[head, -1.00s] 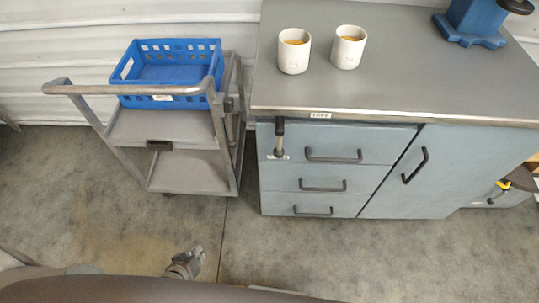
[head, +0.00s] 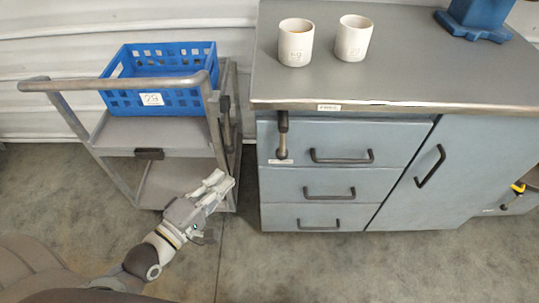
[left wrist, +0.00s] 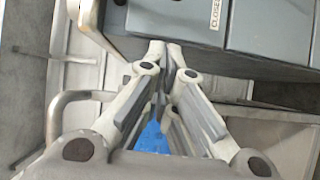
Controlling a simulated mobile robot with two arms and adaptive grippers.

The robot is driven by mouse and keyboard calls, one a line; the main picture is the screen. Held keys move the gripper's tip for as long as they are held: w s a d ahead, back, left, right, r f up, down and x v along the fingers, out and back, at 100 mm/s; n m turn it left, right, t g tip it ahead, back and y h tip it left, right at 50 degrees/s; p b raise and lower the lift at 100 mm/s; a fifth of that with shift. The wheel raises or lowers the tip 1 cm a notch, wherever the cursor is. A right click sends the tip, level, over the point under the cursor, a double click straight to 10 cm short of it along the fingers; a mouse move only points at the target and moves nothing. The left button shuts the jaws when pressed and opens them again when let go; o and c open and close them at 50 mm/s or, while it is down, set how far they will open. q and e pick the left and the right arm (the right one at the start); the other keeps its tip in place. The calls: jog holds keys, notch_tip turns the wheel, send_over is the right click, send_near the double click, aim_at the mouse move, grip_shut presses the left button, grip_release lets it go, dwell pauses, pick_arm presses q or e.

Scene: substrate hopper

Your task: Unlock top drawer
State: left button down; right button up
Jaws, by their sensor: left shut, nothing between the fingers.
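The top drawer (head: 345,142) is the upper of the three drawers in the grey-blue cabinet and looks closed, with a dark bar handle (head: 342,157). A dark latch lever (head: 283,134) with a grey lower end hangs upright at its left edge, above a small label. My left gripper (head: 221,183) is shut and empty, in front of the cart, left of and below the latch, apart from it. The left wrist view shows its fingers together (left wrist: 171,48), with the cabinet front and a label reading CLOSED (left wrist: 216,14) beyond. My right gripper is not in view.
A metal cart (head: 150,130) holding a blue crate (head: 165,95) stands left of the cabinet, a narrow gap between them. Two white cups (head: 296,45) (head: 354,40) and a blue stand (head: 475,18) are on the countertop (head: 400,75). The floor in front is clear.

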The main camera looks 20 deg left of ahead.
aim_at(283, 143)
pick_arm(q)
jog(key=shift+d+r, duration=0.25)
jog(key=shift+r, duration=0.3)
jog(key=s+d+x, duration=0.1)
jog(key=d+x, duration=0.2)
jog(key=x, duration=0.9)
jog(key=shift+w+r+b, duration=0.2)
jog(key=shift+w+b, duration=0.1)
jog(key=shift+w, duration=0.05)
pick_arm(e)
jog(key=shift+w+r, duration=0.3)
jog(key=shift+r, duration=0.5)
pick_arm(q)
jog(key=shift+d+f, duration=0.1)
jog(key=shift+d, duration=0.05)
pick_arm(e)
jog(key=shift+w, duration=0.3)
pick_arm(q)
jog(key=shift+d+f+n+t+b, duration=0.1)
jog(key=shift+d+n+t+b, duration=0.05)
jog(key=shift+n+t+b, duration=0.2)
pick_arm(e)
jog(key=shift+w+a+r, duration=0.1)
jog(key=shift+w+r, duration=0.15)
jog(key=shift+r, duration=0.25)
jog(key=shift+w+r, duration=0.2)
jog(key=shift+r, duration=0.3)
